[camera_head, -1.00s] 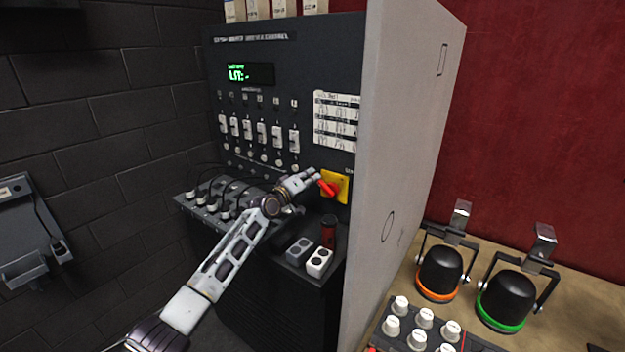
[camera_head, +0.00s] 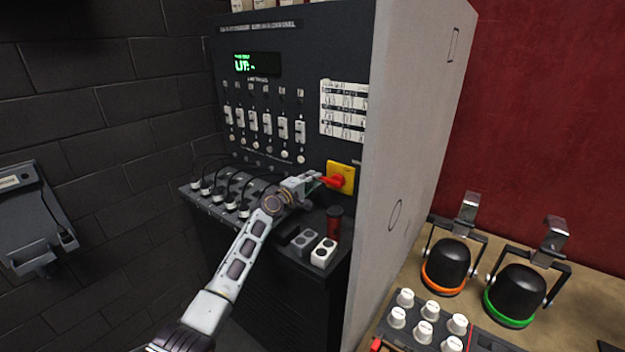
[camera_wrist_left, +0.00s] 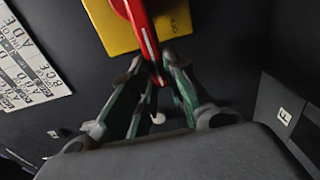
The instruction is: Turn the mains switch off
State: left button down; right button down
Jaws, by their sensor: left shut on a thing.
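The mains switch is a red handle (camera_head: 331,181) on a yellow plate (camera_head: 342,172), low on the right of the dark panel. In the left wrist view the red handle (camera_wrist_left: 139,30) crosses the yellow plate (camera_wrist_left: 100,26), and its tip lies between my fingers. My left gripper (camera_head: 314,180) is shut on the handle's end; it also shows in the left wrist view (camera_wrist_left: 156,88). In the head view the handle points left, nearly level. My right gripper is not in view.
A dark panel with sliders (camera_head: 267,124) and a lit display (camera_head: 257,64) rises behind. Plugged cables (camera_head: 228,190), a dark red cylinder (camera_head: 334,223) and a white socket block (camera_head: 323,252) sit below. A pale side wall (camera_head: 405,130) stands right of the switch.

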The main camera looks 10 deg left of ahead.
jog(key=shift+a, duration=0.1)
pick_arm(q)
jog(key=c, duration=1.4)
grip_release()
jog(key=shift+v, duration=5.95)
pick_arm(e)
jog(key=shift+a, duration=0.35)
pick_arm(q)
jog(key=shift+a+f, duration=0.1)
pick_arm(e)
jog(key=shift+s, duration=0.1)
